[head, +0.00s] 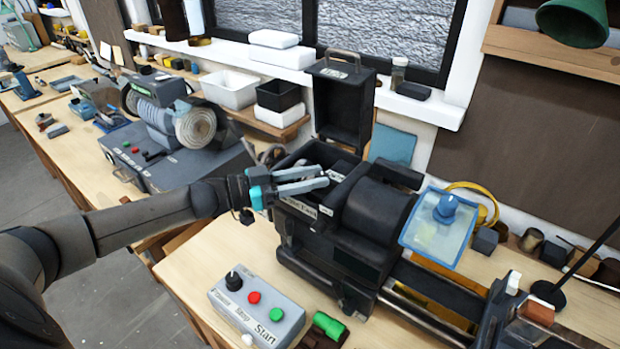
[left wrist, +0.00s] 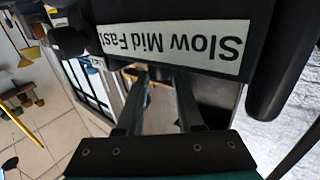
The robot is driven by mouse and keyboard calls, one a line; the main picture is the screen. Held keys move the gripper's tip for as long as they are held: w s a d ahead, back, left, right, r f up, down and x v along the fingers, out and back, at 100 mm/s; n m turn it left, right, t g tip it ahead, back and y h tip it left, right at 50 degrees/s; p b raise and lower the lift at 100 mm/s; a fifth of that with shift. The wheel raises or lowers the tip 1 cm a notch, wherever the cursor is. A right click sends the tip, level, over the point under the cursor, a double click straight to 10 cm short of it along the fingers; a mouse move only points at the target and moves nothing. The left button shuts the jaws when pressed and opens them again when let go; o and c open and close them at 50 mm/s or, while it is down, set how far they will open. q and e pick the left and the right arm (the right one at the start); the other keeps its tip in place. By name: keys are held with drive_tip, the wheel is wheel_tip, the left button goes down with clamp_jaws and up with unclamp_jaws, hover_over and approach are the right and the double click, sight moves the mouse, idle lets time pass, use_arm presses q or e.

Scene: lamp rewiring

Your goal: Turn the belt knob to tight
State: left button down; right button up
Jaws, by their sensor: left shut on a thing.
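My left gripper (head: 318,177) reaches from the left over the dark lathe headstock (head: 375,212), its fingers pointing right at the open compartment. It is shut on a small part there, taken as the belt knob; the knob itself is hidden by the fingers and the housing. A small white label (head: 336,173) lies just beyond the fingertips, too small to read. In the left wrist view, the two fingers (left wrist: 160,95) run up behind the edge of a black plate with an upside-down "Slow Mid Fast" label (left wrist: 180,45). My right gripper is not in view.
The black box-like cover (head: 343,105) stands upright behind the compartment. A grey control box (head: 257,312) with a knob and red and green buttons sits in front. A clear guard (head: 437,228) is to the right. A grinding machine (head: 165,130) stands at the left.

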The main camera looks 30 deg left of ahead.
use_arm(q)
drive_tip(key=shift+r, duration=0.1)
drive_tip(key=c, duration=0.5)
unclamp_jaws()
drive_tip(key=shift+w, duration=0.1)
drive_tip(key=shift+c, duration=0.2)
drive_tip(key=shift+s+a+f, duration=0.2)
drive_tip(key=shift+s+a, duration=0.1)
drive_tip(key=shift+s, duration=0.1)
drive_tip(key=v, duration=1.4)
drive_tip(key=shift+r+p, duration=0.15)
drive_tip(key=shift+p, duration=0.25)
drive_tip(key=shift+s+a, duration=0.1)
